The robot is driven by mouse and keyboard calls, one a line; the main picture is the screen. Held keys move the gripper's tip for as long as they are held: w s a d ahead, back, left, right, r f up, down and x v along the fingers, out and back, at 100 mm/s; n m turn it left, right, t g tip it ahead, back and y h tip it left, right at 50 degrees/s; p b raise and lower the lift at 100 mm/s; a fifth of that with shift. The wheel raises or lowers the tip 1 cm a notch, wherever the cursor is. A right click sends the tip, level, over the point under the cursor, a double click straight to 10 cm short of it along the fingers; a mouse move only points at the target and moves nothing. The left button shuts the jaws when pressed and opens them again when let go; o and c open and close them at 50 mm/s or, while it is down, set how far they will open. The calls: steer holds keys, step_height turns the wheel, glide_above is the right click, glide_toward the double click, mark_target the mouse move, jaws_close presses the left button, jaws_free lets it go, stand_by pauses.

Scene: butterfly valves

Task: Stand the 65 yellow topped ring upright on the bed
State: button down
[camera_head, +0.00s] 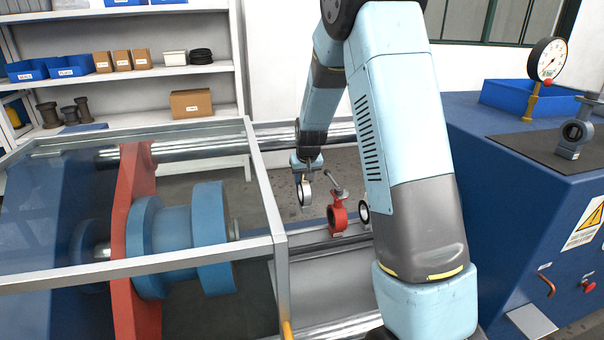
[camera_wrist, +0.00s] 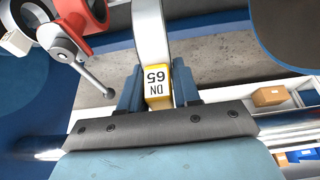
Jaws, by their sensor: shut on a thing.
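The 65 ring (camera_head: 305,192) hangs below my gripper (camera_head: 306,162) in the head view, its opening facing sideways. The ring's pale band (camera_wrist: 150,35) runs away from the fingers. The ring seems to be above the bed (camera_head: 325,275), but whether its lower edge touches anything is unclear. Its lower part lies outside the wrist view.
A red valve body (camera_head: 337,218) with a grey lever stands just right of the held ring. Another pale ring (camera_head: 364,212) is partly hidden behind my arm. A metal guard frame (camera_head: 265,190) and blue flanged pipe (camera_head: 180,240) are left. A blue cabinet (camera_head: 500,190) is right.

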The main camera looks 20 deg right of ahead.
mark_target(304, 210)
steer(key=shift+d+f, duration=0.1)
steer(key=shift+f, duration=4.55)
steer(key=shift+s+f, duration=0.15)
steer(key=shift+f, duration=0.85)
steer(key=shift+s+f, duration=0.15)
steer(key=shift+f, duration=0.8)
stand_by(0.5)
steer(key=c, duration=1.3)
jaws_free()
